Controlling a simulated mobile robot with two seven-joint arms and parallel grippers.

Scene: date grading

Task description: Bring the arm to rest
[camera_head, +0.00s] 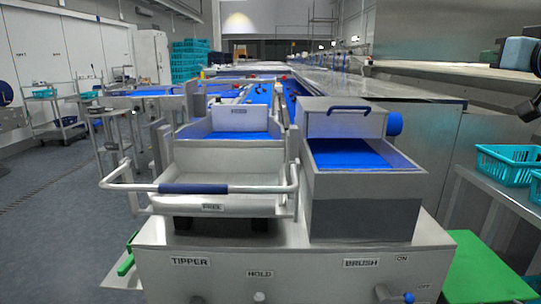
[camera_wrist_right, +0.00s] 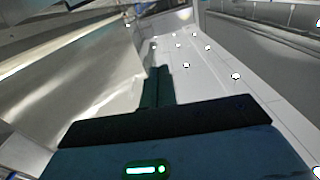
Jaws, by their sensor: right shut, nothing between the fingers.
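In the right wrist view, my right gripper (camera_wrist_right: 158,72) shows as two dark fingers close together beyond a dark, blue-green body with a lit green indicator. The fingers are shut with nothing between them. They point towards a pale, smooth surface with several small white spots. In the head view, only a dark part at the far right edge could be this arm, cut off by the frame. My left gripper is in neither view.
The steel tipper station (camera_head: 190,239) with its blue-gripped bar (camera_head: 221,189) stands in front. The brush box (camera_head: 364,217) is beside it. A teal crate (camera_head: 510,153) sits on a right-hand table. A trolley (camera_head: 60,128) stands left; the left floor is mostly open.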

